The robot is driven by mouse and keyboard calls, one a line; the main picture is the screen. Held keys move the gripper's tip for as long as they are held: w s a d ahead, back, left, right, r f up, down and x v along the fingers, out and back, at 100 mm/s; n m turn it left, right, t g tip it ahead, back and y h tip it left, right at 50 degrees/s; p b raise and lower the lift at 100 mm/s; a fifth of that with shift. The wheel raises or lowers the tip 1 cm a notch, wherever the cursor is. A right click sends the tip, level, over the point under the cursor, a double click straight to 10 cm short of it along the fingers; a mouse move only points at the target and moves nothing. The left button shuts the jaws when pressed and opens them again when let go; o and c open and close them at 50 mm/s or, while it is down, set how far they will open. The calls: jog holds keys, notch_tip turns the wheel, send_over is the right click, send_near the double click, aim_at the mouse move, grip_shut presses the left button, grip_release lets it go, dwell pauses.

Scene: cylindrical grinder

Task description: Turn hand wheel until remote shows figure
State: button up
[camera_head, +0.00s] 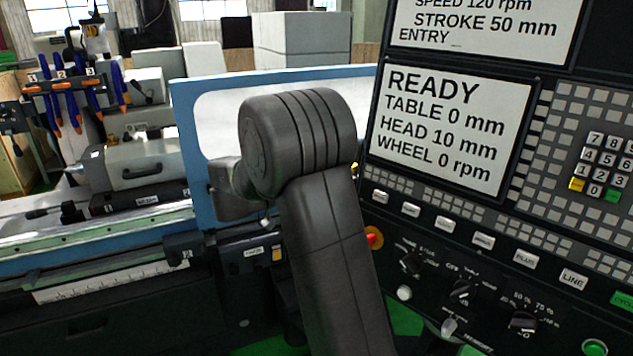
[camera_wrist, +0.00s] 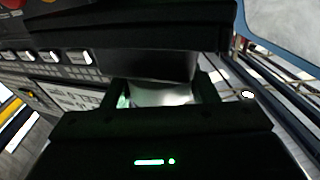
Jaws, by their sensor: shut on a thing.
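In the wrist view, my gripper (camera_wrist: 157,93) has its two dark fingers apart, with a dark block (camera_wrist: 150,62) between and beyond them. The gripper is shut on this block. It is too dark and too close to tell whether it is part of the hand wheel or the remote. In the head view my arm hides the gripper. No hand wheel or hand-held remote can be made out there. The lower panel screen (camera_head: 445,128) reads READY, TABLE 0 mm, HEAD 10 mm, WHEEL 0 rpm.
The control panel (camera_head: 565,225) with keypad and knobs fills the right. An upper screen (camera_head: 488,22) shows ENTRY and STROKE 50 mm. A blue-framed guard (camera_head: 190,150) stands behind my arm. The grinder table (camera_head: 110,225) runs to the left. Tools hang on a rack (camera_head: 62,88).

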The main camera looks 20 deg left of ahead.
jog(key=shift+m+g+h, duration=0.6)
jog(key=shift+h, duration=0.1)
jog(key=o, duration=1)
jog(key=shift+c, duration=0.2)
jog(key=b+v, duration=0.3)
jog(key=v, duration=1)
jog(key=shift+s+a, duration=0.25)
jog(key=shift+s, duration=0.1)
jog(key=shift+w, duration=0.1)
